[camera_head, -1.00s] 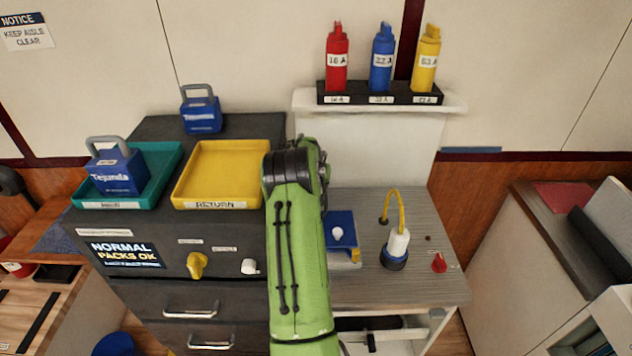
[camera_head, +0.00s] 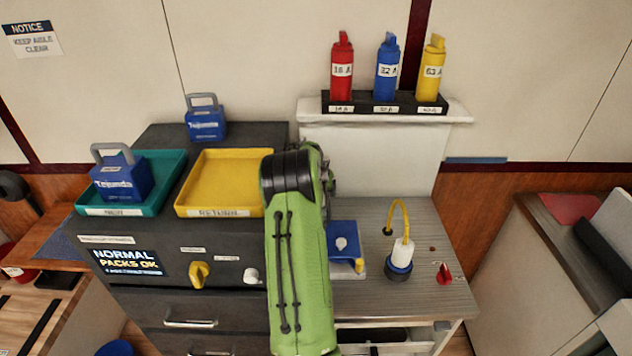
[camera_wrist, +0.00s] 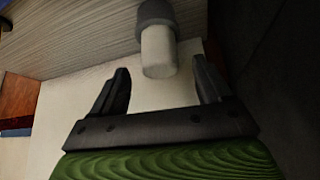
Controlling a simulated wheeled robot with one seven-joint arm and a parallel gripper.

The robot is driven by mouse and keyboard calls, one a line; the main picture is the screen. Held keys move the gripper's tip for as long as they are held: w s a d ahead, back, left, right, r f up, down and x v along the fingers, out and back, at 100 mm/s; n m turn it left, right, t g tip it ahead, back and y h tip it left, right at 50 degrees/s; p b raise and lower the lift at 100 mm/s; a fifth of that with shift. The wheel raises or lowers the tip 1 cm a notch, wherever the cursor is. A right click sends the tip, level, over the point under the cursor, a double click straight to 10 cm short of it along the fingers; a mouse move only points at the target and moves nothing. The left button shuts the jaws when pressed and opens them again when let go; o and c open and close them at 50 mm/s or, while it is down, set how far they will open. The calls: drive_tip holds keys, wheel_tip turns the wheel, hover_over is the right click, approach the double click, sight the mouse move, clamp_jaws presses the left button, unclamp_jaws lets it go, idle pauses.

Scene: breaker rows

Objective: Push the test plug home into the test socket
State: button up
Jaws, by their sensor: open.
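The test plug (camera_head: 402,251) is white, with a yellow lead curving from its top to the bench. It stands upright in a dark blue collar, which I take as the test socket (camera_head: 398,271); how deep it sits I cannot tell. My gripper is hidden behind my green arm in the head view. In the wrist view my gripper (camera_wrist: 165,88) is open, its two black fingers apart. A white cylinder with a grey collar (camera_wrist: 158,50) shows beyond and between the fingers, with gaps either side. I cannot tell whether this is the plug; no yellow lead shows there.
A blue unit with a white knob (camera_head: 342,237) is left of the plug, and a red knob (camera_head: 444,274) right of it. Red, blue and yellow labelled packs stand in a rack (camera_head: 384,104) behind. A yellow tray (camera_head: 212,212) and teal tray (camera_head: 110,211) sit left.

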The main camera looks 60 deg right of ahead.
drive_tip(key=v, duration=1.2)
drive_tip(key=shift+a+r, duration=0.1)
